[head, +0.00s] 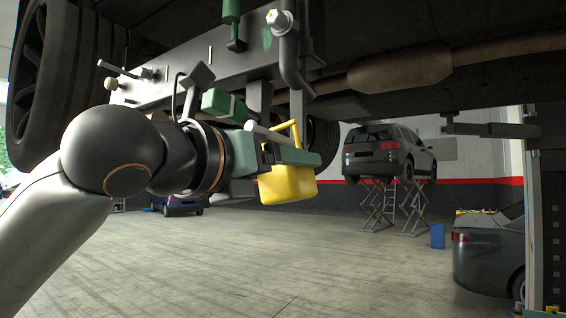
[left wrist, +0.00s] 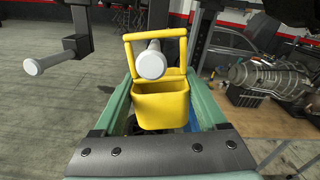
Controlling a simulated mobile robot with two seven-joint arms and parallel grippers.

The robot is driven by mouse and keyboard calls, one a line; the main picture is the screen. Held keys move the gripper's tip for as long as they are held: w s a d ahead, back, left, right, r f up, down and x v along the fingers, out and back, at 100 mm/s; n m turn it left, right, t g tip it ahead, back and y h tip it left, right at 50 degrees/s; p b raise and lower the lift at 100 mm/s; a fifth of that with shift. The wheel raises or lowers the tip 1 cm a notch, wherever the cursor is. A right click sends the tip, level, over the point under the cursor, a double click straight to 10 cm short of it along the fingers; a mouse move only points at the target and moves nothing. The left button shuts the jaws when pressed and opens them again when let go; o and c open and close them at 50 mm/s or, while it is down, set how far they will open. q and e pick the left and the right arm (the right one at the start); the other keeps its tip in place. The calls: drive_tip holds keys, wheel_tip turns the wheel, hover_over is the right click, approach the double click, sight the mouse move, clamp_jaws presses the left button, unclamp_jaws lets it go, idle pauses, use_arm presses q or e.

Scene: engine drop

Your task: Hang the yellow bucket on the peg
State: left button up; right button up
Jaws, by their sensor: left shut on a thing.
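The yellow bucket (head: 288,186) hangs below my left gripper (head: 292,152) in the head view, under the raised car, with its handle standing up. In the left wrist view the bucket (left wrist: 160,108) is upright between the green fingers of my left gripper (left wrist: 162,105), which is shut on it. A peg with a round white end (left wrist: 151,64) lies in line with the opening of the handle, above the bucket's mouth. I cannot tell whether it passes through the handle. My right gripper is not in view.
A second white-ended peg (left wrist: 33,67) is at the left in the wrist view. A workbench (left wrist: 260,122) with a metal gearbox (left wrist: 268,77) stands at the right. The raised car's underside and wheel (head: 70,70) are close overhead. The floor below is open.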

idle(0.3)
use_arm(q)
drive_tip(key=o, duration=1.3)
drive_tip(key=shift+r, duration=0.1)
